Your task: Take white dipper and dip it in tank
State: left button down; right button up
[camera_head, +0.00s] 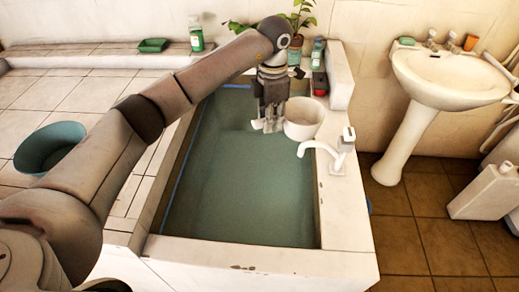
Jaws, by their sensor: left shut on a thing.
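The white dipper (304,119) is at the far right part of the tank, upright, close to the tap. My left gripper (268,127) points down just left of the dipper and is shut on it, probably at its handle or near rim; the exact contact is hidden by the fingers. The tank (345,233) is a white-rimmed basin filled with green water (235,185). The dipper appears over the water; I cannot tell whether its bottom touches the surface. My right gripper is not in view.
A white tap (342,147) stands on the tank's right rim. Bottles (318,53), a red item (320,84) and a potted plant (296,42) stand behind. A teal basin (50,147) sits on the left tiles. A pedestal sink (448,80) stands at right.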

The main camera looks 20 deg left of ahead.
pick_arm(q)
jog(key=w+a+f+n+p, duration=0.2)
jog(key=w+f+n+p, duration=0.3)
jog(key=n, duration=1.3)
pick_arm(e)
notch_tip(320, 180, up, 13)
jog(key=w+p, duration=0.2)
jog(key=p, duration=0.5)
pick_arm(q)
jog(key=s+a+f+n+t+h+b, duration=0.1)
jog(key=s+f+n+t+h+b, duration=0.1)
jog(key=f+n+b, duration=0.8)
jog(key=s+a+f+n+t+h+b, duration=0.2)
jog(key=f+n+b, duration=0.8)
jog(key=f, duration=0.9)
jog(key=s+t+h+b, duration=0.1)
jog(key=t+b, duration=0.1)
jog(key=b, duration=0.1)
jog(key=shift+s, duration=0.25)
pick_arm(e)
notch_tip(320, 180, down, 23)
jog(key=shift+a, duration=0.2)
